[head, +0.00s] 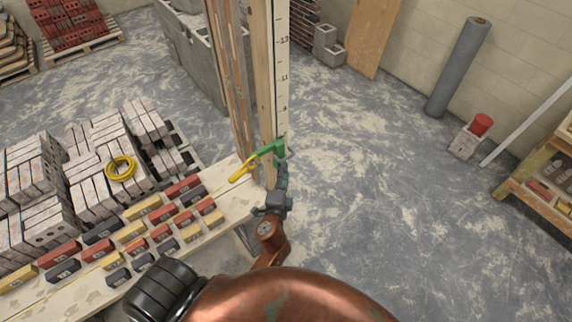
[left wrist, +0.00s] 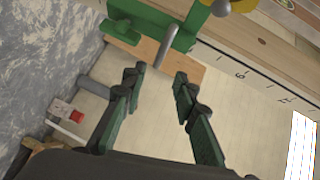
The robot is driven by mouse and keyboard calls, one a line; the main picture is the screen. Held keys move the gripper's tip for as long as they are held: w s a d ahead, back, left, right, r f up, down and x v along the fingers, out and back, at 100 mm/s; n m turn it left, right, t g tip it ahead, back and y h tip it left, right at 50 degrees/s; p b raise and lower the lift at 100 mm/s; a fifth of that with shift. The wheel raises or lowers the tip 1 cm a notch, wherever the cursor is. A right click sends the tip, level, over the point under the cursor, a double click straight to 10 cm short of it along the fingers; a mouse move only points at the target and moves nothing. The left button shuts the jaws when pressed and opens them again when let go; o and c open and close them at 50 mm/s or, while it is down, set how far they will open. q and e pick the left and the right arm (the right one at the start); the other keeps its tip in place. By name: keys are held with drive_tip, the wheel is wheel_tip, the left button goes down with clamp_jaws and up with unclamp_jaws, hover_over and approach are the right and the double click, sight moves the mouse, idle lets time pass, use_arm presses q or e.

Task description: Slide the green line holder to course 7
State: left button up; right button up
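The green line holder (head: 270,150) sits on the upright wooden post with a white marked scale (head: 281,70). A yellow piece (head: 241,172) sticks out from its left side. In the left wrist view the green holder (left wrist: 150,22) is at the top, with a grey metal pin (left wrist: 166,46) pointing toward my fingers. The scale (left wrist: 225,66) runs right from it, with a mark like a 6 nearest. My left gripper (head: 282,168) is just below the holder; its fingers (left wrist: 160,73) are apart and empty, short of the pin. My right gripper is not visible.
A plank (head: 225,205) with several coloured blocks lies left of the post. Grey brick stacks (head: 100,165) with a yellow coil (head: 121,168) stand behind it. A wooden shelf (head: 540,185) stands far right.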

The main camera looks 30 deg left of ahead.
use_arm(q)
drive_tip(key=v, duration=0.2)
drive_tip(key=shift+s+d, duration=0.15)
drive_tip(key=shift+s, duration=0.15)
